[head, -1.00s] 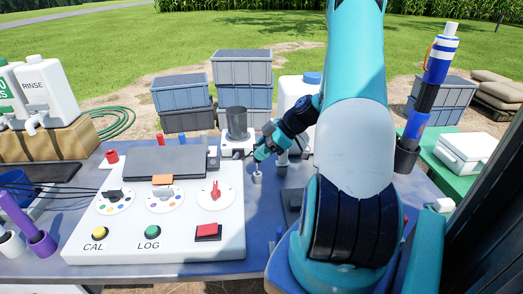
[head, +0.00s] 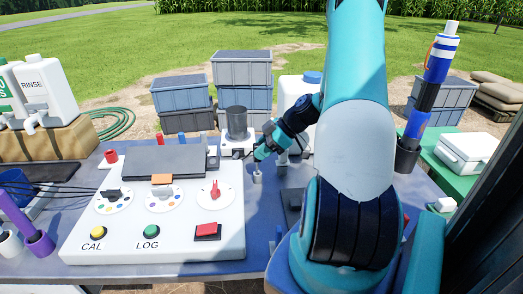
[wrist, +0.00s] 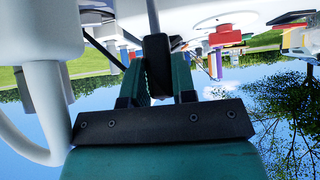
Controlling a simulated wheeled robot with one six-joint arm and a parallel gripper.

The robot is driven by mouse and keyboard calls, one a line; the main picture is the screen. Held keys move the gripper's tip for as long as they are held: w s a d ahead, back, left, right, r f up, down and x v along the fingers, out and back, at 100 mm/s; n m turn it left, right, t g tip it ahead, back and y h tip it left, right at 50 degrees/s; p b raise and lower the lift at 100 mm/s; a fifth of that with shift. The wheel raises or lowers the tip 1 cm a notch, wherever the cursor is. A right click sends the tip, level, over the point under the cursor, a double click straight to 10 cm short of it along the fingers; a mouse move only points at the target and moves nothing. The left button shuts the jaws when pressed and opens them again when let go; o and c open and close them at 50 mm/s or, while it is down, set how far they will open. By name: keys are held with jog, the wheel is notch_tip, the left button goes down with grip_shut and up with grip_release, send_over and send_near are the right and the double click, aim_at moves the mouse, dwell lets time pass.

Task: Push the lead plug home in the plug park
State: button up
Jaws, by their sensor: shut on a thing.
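How deep the plug sits is not visible.
The console carries knobs, a green LOG button (head: 152,231) and a red switch (head: 207,231). A grey cup on a white stand (head: 237,125) and a white jug (head: 291,95) stand behind the gripper. My arm hides much of the table's right side.

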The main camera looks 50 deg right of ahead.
jog(key=shift+f+b, duration=1.95)
jog(key=shift+f, duration=0.2)
jog(key=o, duration=0.9)
jog(key=b+v, duration=0.1)
jog(key=v, duration=1.6)
jog(key=shift+s+r, duration=0.15)
jog(key=shift+s, duration=0.05)
